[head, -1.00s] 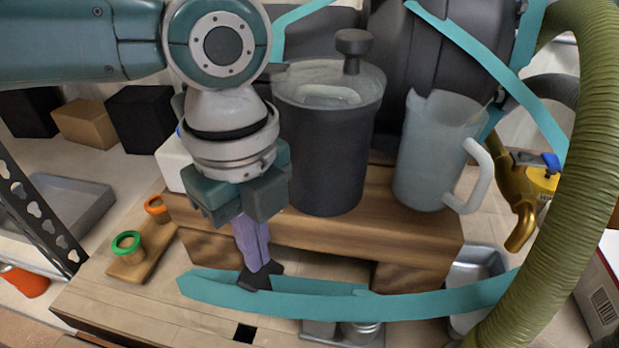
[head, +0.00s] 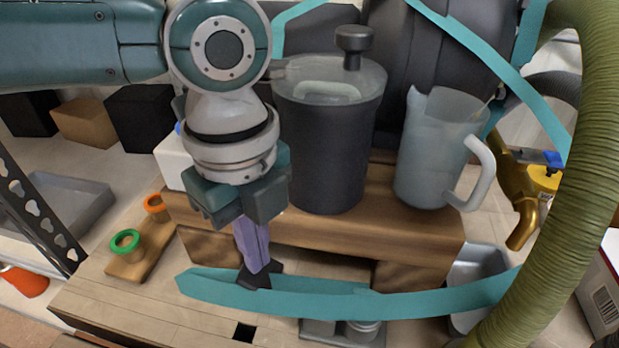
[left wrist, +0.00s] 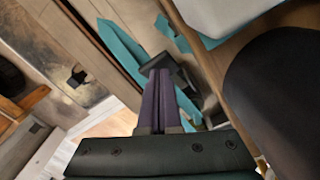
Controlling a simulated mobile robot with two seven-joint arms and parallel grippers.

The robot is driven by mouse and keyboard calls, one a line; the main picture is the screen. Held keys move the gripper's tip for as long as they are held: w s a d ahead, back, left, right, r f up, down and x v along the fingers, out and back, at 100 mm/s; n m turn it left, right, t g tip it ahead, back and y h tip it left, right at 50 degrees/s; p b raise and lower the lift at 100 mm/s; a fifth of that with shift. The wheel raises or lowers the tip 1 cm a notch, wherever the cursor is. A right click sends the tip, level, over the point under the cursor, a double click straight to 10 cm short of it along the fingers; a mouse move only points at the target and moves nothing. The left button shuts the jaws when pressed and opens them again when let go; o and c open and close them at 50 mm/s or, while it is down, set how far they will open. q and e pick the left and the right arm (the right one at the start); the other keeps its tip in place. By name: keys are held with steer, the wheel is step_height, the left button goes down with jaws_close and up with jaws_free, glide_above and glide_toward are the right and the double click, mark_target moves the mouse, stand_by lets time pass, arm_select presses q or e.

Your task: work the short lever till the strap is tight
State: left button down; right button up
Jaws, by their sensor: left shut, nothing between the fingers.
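The teal strap (head: 420,303) runs in a loose-looking band across the front of the wooden stand. Another teal length (head: 480,55) crosses the dark drum at the upper right. My left gripper (head: 260,275) is shut and empty, pointing down with its dark fingertips at the strap's left part. Contact cannot be told. In the left wrist view its purple fingers (left wrist: 165,66) reach toward the strap (left wrist: 122,50). I cannot make out the short lever clearly; the gripper may hide it. My right gripper is not in view.
A dark canister (head: 328,145) and a translucent jug (head: 435,150) stand on the wooden stand (head: 330,238) behind the strap. A thick olive hose (head: 570,190) hangs at the right, beside a brass tap (head: 520,200). Green (head: 125,242) and orange (head: 156,207) rings sit at left.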

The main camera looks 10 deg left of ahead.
mark_target(261, 276)
arm_select(q)
steer(key=shift+f+b, duration=1.65)
steer(key=shift+f, duration=0.95)
steer(key=shift+s+r, duration=0.1)
steer(key=shift+r, duration=0.1)
step_height(261, 276, up, 5)
steer(key=p, duration=0.6)
steer(key=shift+d+r, duration=0.1)
steer(key=shift+r, duration=0.1)
steer(key=shift+f, duration=0.1)
steer(key=shift+f+b, duration=2.05)
steer(key=shift+f, duration=0.6)
step_height(261, 276, up, 5)
steer(key=p, duration=0.5)
steer(key=shift+r+p, duration=0.2)
steer(key=shift+p, duration=0.15)
steer(key=shift+f, duration=0.1)
